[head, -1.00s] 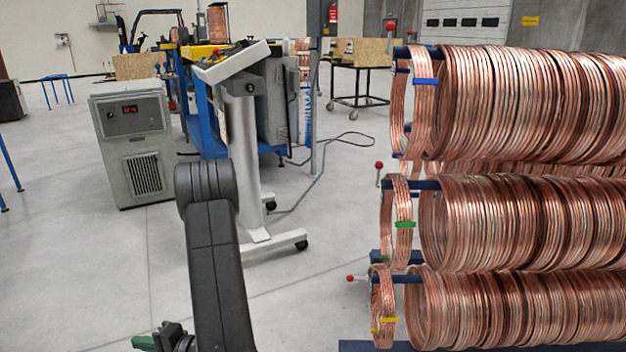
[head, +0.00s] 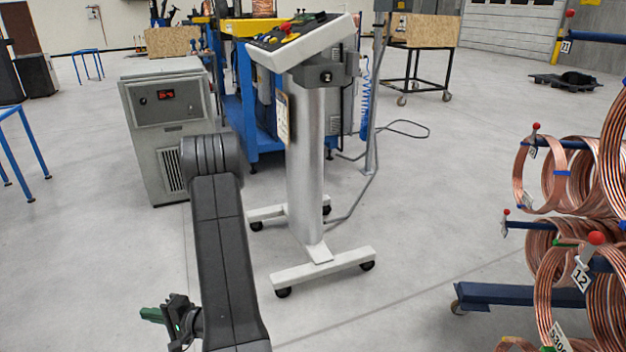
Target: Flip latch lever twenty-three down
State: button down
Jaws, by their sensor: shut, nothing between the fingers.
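Several red-knobbed latch levers sit at the ends of blue rack arms at the right. One lever (head: 596,240) is nearest, with a tag (head: 580,278) reading 12. Another lever (head: 536,128) stands upright farther back; its tag is too small to read. A lower lever (head: 505,213) also has an unreadable tag. One more lever (head: 569,15) is at the top right, its tag seeming to read 21. I cannot make out a tag reading 23. My gripper (head: 151,314), with green fingers, is shut and empty at the lower left, far from the levers.
Copper tube coils (head: 572,172) hang on the rack, whose blue base (head: 520,296) reaches out along the floor. A wheeled control stand (head: 306,160) stands ahead, beside a grey cabinet (head: 165,115). A cable lies behind the stand. Floor between stand and rack is clear.

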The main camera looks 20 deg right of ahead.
aim_at(507, 213)
jog(key=i+l+z, duration=0.1)
jog(key=i+z, duration=0.15)
jog(key=z, duration=0.25)
jog(key=i+z, duration=0.3)
jog(key=z, duration=0.15)
jog(key=i+j+z, duration=0.1)
jog(key=i+z, duration=0.15)
jog(key=z, duration=0.25)
jog(key=i+j+z, duration=0.2)
jog(key=z, duration=0.25)
jog(key=i+z, duration=0.25)
jog(key=z, duration=0.2)
jog(key=i+j+z, duration=0.1)
jog(key=z, duration=0.35)
jog(key=i+j+z, duration=0.25)
jog(key=z, duration=0.2)
jog(key=i+j+z, duration=0.2)
jog(key=z, duration=0.25)
jog(key=i+j+z, duration=0.2)
jog(key=k+j, duration=0.05)
